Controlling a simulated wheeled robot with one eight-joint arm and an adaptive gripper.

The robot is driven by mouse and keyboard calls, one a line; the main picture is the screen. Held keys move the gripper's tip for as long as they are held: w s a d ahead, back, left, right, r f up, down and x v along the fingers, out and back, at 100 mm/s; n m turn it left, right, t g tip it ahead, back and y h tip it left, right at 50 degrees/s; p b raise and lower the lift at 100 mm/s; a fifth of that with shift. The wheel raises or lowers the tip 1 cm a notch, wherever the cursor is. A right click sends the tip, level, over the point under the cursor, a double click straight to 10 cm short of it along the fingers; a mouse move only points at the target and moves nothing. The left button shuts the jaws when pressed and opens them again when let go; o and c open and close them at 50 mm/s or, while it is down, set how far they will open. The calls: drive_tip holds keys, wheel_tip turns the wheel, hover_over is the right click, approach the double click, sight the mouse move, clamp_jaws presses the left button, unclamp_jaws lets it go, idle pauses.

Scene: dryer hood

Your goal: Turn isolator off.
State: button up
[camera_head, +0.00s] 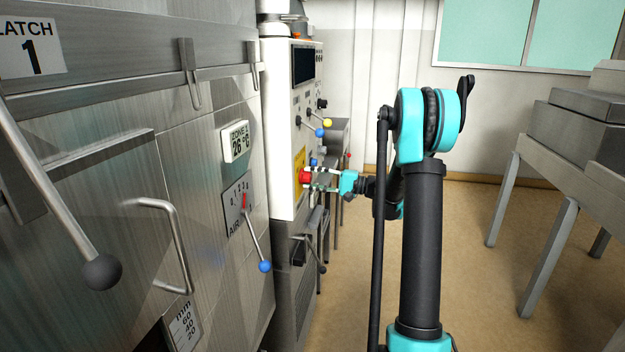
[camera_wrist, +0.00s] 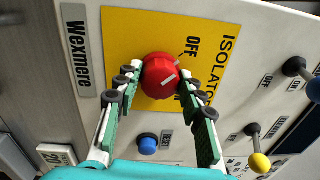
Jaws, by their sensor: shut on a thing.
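The isolator is a red knob (camera_wrist: 158,74) on a yellow plate (camera_wrist: 122,28) lettered ISOLATOR. OFF is printed at the knob's upper right; the lettering at its lower right is partly hidden by a finger. A white mark on the knob's face slants up to the right; I cannot tell for certain which label it points to. My gripper (camera_wrist: 159,81) has one finger on each side of the knob and is shut on it. In the head view, the gripper (camera_head: 313,178) reaches left to the red knob (camera_head: 304,177) on the cabinet's side panel.
A blue reset button (camera_wrist: 148,143) sits just below the knob, between my fingers. A yellow-tipped lever (camera_wrist: 259,161) is to the right. In the head view, a blue-tipped air lever (camera_head: 264,266) and a latch handle (camera_head: 101,271) stick out at left. The floor at right is clear before a bench.

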drive_tip(key=o, duration=1.2)
drive_tip(key=shift+c, duration=0.2)
drive_tip(key=v, duration=1.2)
